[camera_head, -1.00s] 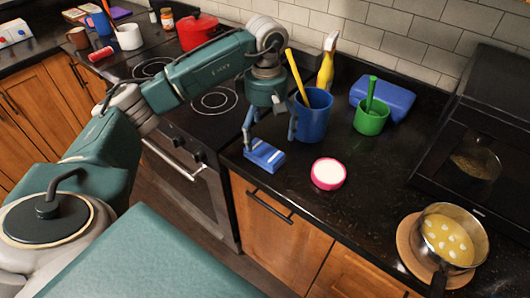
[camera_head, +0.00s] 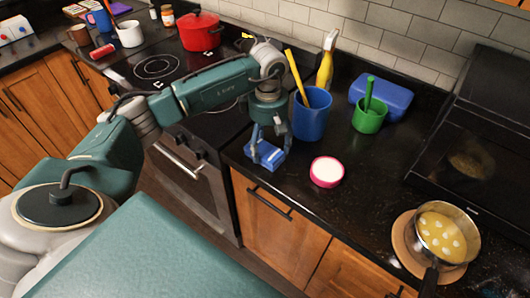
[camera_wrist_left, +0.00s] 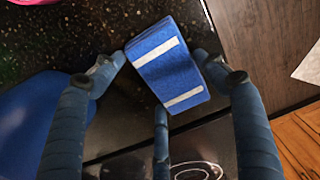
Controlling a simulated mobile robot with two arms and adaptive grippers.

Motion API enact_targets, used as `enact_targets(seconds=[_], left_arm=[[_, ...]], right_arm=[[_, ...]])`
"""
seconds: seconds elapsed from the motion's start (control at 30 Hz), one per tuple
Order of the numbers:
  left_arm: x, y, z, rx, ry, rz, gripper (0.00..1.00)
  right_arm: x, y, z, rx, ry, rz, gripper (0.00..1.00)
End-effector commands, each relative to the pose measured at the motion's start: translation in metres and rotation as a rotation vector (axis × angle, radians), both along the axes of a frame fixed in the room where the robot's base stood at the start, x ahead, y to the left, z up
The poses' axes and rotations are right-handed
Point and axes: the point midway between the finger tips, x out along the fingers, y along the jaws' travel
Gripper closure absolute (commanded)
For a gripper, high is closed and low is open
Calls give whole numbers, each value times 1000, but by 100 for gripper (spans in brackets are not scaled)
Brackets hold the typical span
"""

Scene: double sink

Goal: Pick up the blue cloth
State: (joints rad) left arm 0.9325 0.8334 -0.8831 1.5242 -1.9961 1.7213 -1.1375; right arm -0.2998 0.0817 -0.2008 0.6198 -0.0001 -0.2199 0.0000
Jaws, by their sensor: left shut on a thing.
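The blue cloth (camera_head: 266,154) is a small folded block with white stripes, on the black counter near its front edge beside the stove. My left gripper (camera_head: 267,138) is above it with its fingers down around it. In the left wrist view the cloth (camera_wrist_left: 168,64) sits between the fingers of my left gripper (camera_wrist_left: 163,66), which are shut on its sides. I cannot tell whether the cloth still touches the counter. My right gripper is not in view.
A blue cup (camera_head: 311,115) with a yellow-handled tool stands just behind the cloth. A pink bowl (camera_head: 326,172) is to its right. A green cup (camera_head: 369,117), a blue box (camera_head: 383,97) and a pan (camera_head: 444,234) are farther right. The stove (camera_head: 160,68) is left.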

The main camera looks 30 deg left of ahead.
Motion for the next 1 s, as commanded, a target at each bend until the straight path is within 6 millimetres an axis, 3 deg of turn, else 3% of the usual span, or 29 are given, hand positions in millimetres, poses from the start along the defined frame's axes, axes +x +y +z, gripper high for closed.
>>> enact_targets(seconds=[0.33, 0.57, 0.87, 1.0], left_arm=[[1, 0, 3, 0, -1, 0, 54], [1, 1, 28, 1, -5, 1, 54], [2, 0, 111, 0, -9, 1, 54], [1, 1, 154, 2, -7, 2, 54]], right_arm=[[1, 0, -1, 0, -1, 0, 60], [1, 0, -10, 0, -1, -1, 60], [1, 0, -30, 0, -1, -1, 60], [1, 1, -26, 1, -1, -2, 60]])
